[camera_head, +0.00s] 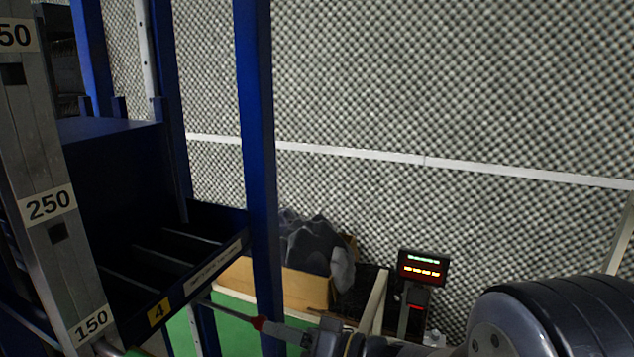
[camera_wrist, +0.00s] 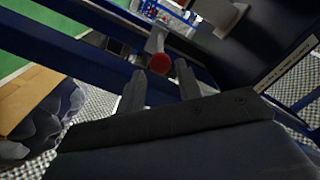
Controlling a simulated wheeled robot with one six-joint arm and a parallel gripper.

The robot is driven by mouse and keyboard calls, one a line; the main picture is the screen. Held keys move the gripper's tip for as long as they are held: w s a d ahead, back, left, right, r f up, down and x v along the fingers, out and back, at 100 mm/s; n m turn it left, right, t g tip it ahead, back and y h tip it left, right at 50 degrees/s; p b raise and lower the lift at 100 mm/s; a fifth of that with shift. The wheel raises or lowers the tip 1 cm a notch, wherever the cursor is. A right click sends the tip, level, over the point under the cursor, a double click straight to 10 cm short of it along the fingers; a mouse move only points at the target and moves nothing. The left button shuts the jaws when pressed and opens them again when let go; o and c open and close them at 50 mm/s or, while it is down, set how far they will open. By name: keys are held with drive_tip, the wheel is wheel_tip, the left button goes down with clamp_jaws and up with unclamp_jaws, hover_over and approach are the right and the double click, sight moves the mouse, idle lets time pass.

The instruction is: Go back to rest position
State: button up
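My gripper (camera_head: 268,325) is at the bottom of the head view, reaching left toward the blue shelving. In the wrist view, its two grey fingers (camera_wrist: 160,82) stand apart. A red round knob (camera_wrist: 159,64) shows between and just past the fingertips, with a pale shaft behind it. A gap seems to show beside the knob, so the fingers do not look closed on it. In the head view, the red piece (camera_head: 258,323) is at my fingertips, with a thin rod running left from it. Whether a finger touches it is hard to tell.
A dark blue shelf (camera_head: 200,268) labelled 4 and a blue post (camera_head: 257,150) stand close at the left. A cardboard box (camera_head: 290,287) with grey foam and a lit display (camera_head: 422,268) are behind. A foam wall (camera_head: 450,90) closes the back.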

sight(243, 315)
drive_tip(key=v, duration=0.7)
drive_tip(key=b+x, duration=0.1)
drive_tip(key=x, duration=1.4)
drive_tip(key=shift+a+f+b, duration=0.1)
drive_tip(key=shift+a+b, duration=0.1)
drive_tip(key=shift+b, duration=0.2)
drive_tip(key=s+d+r+t, duration=0.2)
drive_tip(key=s+d, duration=0.1)
drive_tip(key=d, duration=0.4)
drive_tip(key=shift+s+d+m+y, duration=0.25)
drive_tip(key=shift+s+m+y, duration=0.05)
drive_tip(key=shift+s+m, duration=0.1)
drive_tip(key=shift+r, duration=0.1)
drive_tip(key=shift+b, duration=0.3)
